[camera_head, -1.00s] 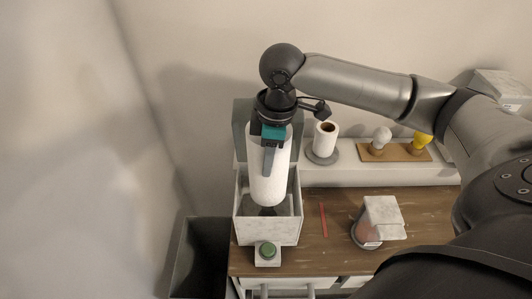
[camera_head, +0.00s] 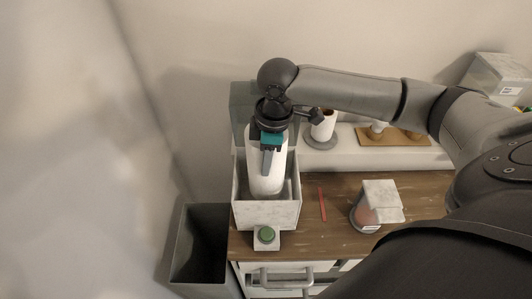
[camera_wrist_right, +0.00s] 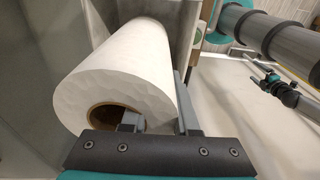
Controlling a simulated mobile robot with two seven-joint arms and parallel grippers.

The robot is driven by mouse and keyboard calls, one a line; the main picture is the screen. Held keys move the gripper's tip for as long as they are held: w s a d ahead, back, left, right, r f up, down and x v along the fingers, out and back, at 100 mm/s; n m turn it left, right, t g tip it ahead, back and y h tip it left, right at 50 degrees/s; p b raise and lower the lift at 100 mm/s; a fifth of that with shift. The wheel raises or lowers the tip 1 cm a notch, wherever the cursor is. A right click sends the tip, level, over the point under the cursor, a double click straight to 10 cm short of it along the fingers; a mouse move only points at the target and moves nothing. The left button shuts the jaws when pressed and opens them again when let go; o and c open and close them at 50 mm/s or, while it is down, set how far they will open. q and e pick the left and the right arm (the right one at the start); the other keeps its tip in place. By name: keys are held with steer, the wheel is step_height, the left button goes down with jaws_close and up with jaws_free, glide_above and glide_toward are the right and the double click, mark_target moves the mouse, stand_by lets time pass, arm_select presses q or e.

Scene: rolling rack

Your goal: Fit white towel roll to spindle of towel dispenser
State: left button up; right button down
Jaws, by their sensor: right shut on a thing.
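The white towel roll (camera_head: 265,172) stands about upright in the open-topped marbled box of the towel dispenser (camera_head: 262,214). Its lower end is hidden behind the box's front wall. My right gripper (camera_head: 268,155) points down at the roll's top and is shut on its wall. In the right wrist view the roll (camera_wrist_right: 120,70) shows its brown cardboard core, with one finger of the gripper (camera_wrist_right: 158,122) at the core opening and the other along the outside. The spindle is hidden, so I cannot tell whether the roll is around it. My left gripper is not in view.
A green button (camera_head: 266,234) sits in front of the box. A smaller white roll (camera_head: 323,124) on a round base and a wooden board (camera_head: 392,136) with bulbs stand behind. A red stick (camera_head: 322,203) and lidded jar (camera_head: 378,203) lie right. A dark bin (camera_head: 200,250) stands left.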

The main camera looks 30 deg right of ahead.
mark_target(266, 180)
stand_by(0.3)
steer(key=shift+f+b, duration=1.45)
steer(key=shift+f, duration=2.6)
steer(key=c, duration=0.6)
jaws_free()
steer(key=r, duration=0.5)
steer(key=d+r, duration=0.1)
steer(key=r, duration=0.9)
steer(key=shift+s+d+r+p, duration=0.15)
steer(key=shift+s+p, duration=0.15)
steer(key=shift+s, duration=0.1)
